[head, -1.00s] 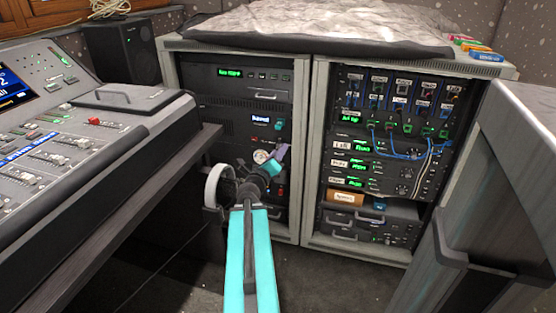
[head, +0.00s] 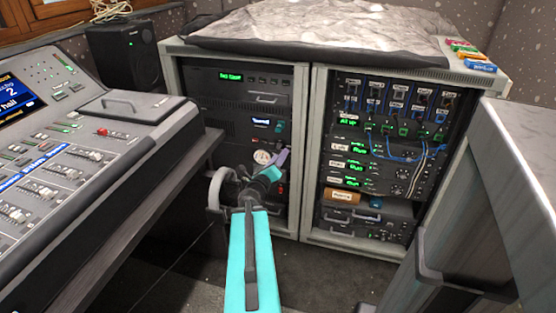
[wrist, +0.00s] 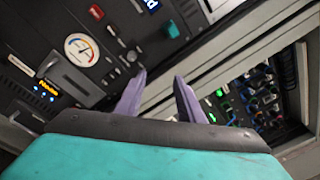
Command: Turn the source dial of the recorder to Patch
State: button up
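The left rack (head: 302,110) holds dark panels. One carries a small blue-lit display (head: 261,122) with a teal knob (head: 280,125) to its right; I cannot read its setting or confirm which unit is the recorder. In the wrist view the teal knob (wrist: 172,28) is beyond the fingertips, apart from them, and the blue display (wrist: 150,3) is at the top edge. My gripper (head: 283,155) is in front of the left rack, just below the knob in the head view. In the wrist view its two purple fingers (wrist: 159,76) are apart, with nothing between them.
A round gauge (head: 262,156) sits below the blue display. The right rack (head: 318,110) has patch cables hanging in front. A mixing console (head: 90,170) stands left of my arm, and a grey cabinet (head: 520,150) stands at right. Dark floor shows between them.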

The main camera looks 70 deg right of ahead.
jog(key=shift+s+a+r+p, duration=0.15)
jog(key=shift+a+p, duration=0.3)
jog(key=shift+p, duration=1.35)
jog(key=shift+a+r+p, duration=0.15)
jog(key=shift+a+p, duration=0.25)
jog(key=shift+p, duration=1.4)
jog(key=shift+s+a+p, duration=0.25)
jog(key=shift+a+p, duration=0.1)
jog(key=shift+a, duration=0.3)
jog(key=shift+s+a+p, duration=0.2)
jog(key=shift+a+p, duration=0.15)
jog(key=shift+a, duration=0.3)
jog(key=shift+s, duration=0.15)
